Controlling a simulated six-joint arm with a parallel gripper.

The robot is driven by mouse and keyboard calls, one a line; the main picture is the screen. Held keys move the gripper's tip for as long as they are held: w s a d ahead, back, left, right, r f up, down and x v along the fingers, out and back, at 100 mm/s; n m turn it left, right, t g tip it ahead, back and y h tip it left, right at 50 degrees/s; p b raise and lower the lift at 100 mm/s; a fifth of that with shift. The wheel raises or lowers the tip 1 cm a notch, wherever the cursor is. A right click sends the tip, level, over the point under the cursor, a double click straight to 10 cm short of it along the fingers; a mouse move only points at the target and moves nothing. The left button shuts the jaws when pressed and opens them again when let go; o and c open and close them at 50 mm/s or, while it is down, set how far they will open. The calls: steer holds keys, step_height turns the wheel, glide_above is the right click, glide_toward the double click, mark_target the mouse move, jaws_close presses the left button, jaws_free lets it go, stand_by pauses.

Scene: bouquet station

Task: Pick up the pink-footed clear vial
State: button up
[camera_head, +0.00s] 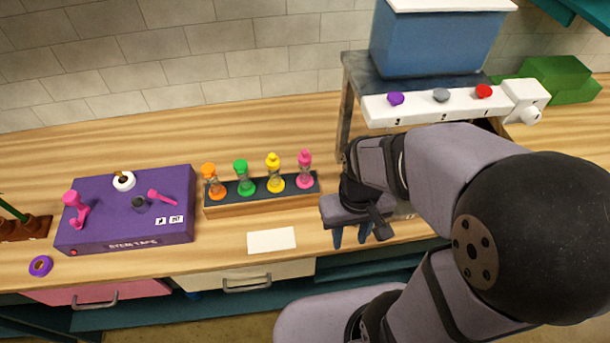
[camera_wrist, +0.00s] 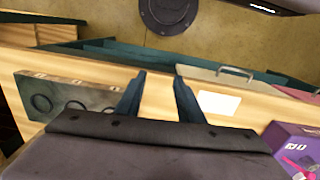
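The clear vial with a pink cap and pink foot (camera_head: 305,170) stands upright at the right end of a wooden rack with a dark top (camera_head: 262,200). Clear vials with yellow (camera_head: 274,173), green (camera_head: 244,177) and orange (camera_head: 213,182) ends stand to its left in the same rack. My gripper (camera_head: 352,236) is to the right of the rack and nearer the counter's front edge, apart from the vials. In the wrist view its two fingers (camera_wrist: 158,98) are spread with nothing between them. No vial shows in the wrist view.
A white card (camera_head: 271,240) lies in front of the rack. A purple stem tape box (camera_head: 125,210) stands to the left. A raised stand with a blue bin (camera_head: 435,45) and colored knobs is at the right. A grey block with dark rings (camera_wrist: 65,98) shows in the wrist view.

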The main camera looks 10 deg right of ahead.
mark_target(302, 164)
steer(key=s+d+f+n+g+h+b, duration=0.1)
steer(key=s+d+f+n+g+h, duration=0.15)
steer(key=n+h, duration=0.4)
steer(key=w+a+r+n+t+h+b, duration=0.15)
steer(key=w+r+n+t+h, duration=0.35)
steer(key=w+n+t, duration=0.75)
steer(key=w+a+n+t, duration=0.1)
steer(key=a+n, duration=0.2)
steer(key=w+a+r+n+t+y, duration=0.1)
steer(key=a+n+t, duration=0.1)
steer(key=a+n, duration=0.1)
steer(key=w+a+n+t, duration=0.1)
steer(key=a+n, duration=0.3)
steer(key=a, duration=0.1)
steer(key=shift+r+t+y+b, duration=0.3)
steer(key=shift+y+b, duration=0.05)
steer(key=shift+b, duration=0.05)
steer(key=shift+w+a+f, duration=0.1)
steer(key=shift+a, duration=0.15)
steer(key=shift+p+x, duration=0.85)
steer(key=shift+x, duration=0.9)
steer(key=shift+p+x, duration=0.9)
steer(key=shift+x, duration=1.05)
steer(key=shift+w+a+f, duration=0.15)
steer(key=shift+a+f, duration=0.05)
